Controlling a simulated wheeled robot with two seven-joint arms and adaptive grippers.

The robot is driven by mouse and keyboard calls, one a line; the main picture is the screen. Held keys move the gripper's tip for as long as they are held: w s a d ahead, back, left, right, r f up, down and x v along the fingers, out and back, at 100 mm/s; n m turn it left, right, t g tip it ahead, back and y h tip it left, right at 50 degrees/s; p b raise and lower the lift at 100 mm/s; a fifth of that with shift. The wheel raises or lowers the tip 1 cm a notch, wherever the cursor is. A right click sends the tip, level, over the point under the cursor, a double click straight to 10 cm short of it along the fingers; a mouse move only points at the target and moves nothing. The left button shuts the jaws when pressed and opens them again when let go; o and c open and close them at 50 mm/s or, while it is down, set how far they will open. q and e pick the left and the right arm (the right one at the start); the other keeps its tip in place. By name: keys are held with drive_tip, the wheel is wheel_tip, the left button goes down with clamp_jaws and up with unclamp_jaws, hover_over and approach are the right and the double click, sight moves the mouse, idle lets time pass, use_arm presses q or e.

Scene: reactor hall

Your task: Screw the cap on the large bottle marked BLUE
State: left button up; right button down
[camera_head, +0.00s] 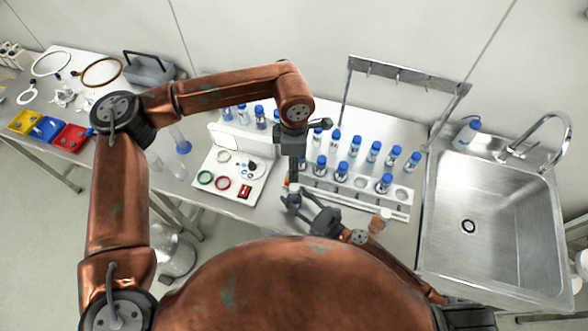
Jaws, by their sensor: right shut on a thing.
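My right gripper (306,204) comes in from the lower right and is shut on a small bottle (293,199) at the front of the bench. The bottle is mostly hidden by the fingers, and no marking on it is readable. My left gripper (293,178) points straight down just above the bottle; its fingertips are too small and covered to tell open from shut. A small orange spot (286,183) shows beside its tip. I cannot tell whether it is a cap. Several blue-capped bottles (342,172) stand behind and to the right; their labels are not readable.
A white rack (340,199) lies right of the grippers. A white tray (207,189) with coloured rings lies to the left. A sink (500,225) is at the right. A metal frame (405,75) stands at the back.

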drive_tip(key=c, duration=1.2)
unclamp_jaws()
drive_tip(key=shift+d, duration=0.1)
drive_tip(key=v, duration=1.1)
drive_tip(key=shift+s+d, duration=0.25)
drive_tip(key=shift+s, duration=0.1)
